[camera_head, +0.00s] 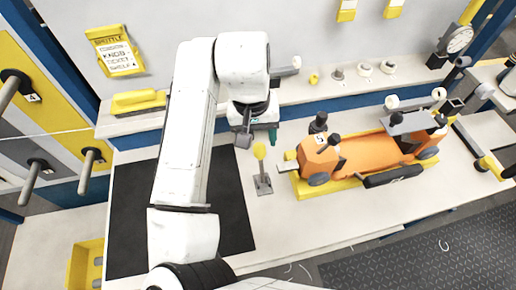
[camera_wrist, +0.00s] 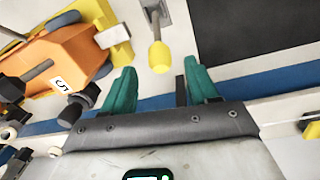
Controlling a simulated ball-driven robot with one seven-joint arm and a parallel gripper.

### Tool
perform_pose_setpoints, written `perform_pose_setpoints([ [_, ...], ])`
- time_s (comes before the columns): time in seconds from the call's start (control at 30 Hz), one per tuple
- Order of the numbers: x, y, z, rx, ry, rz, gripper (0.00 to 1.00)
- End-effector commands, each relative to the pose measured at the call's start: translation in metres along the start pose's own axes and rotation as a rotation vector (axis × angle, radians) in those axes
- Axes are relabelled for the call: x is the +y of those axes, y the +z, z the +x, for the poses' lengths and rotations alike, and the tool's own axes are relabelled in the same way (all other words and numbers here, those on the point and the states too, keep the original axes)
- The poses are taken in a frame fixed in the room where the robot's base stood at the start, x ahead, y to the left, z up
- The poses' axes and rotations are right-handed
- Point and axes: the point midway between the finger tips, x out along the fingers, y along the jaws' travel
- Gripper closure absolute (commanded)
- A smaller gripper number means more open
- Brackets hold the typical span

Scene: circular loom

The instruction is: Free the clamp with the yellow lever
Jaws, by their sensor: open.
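The yellow lever is a round yellow knob (camera_head: 259,150) on a thin grey stem, which rises from a small grey clamp base (camera_head: 263,186) on the white bench. It stands just left of the orange shuttle. My gripper (camera_head: 259,137) is open and empty, close behind the knob in the head view. In the wrist view, the knob (camera_wrist: 160,57) lies just beyond the gap between the green fingertips (camera_wrist: 161,70), and neither finger is seen to grip it. The clamp base (camera_wrist: 154,12) shows at the top edge there, partly cut off.
The orange shuttle (camera_head: 370,158) sits in a yellow cradle (camera_head: 310,190) right of the lever, with black knobs standing up. A black mat (camera_head: 232,215) lies to the left. A shelf (camera_head: 310,90) with small parts runs behind. Bench in front of the lever is clear.

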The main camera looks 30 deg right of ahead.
Motion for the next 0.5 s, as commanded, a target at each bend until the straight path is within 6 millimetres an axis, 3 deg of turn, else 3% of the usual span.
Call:
perform_pose_setpoints([
  [0.3,0.000,0.000,0.054,-0.002,0.001,-0.001,0.41],
  [0.5,0.000,0.000,0.071,-0.001,0.000,0.000,0.41],
])
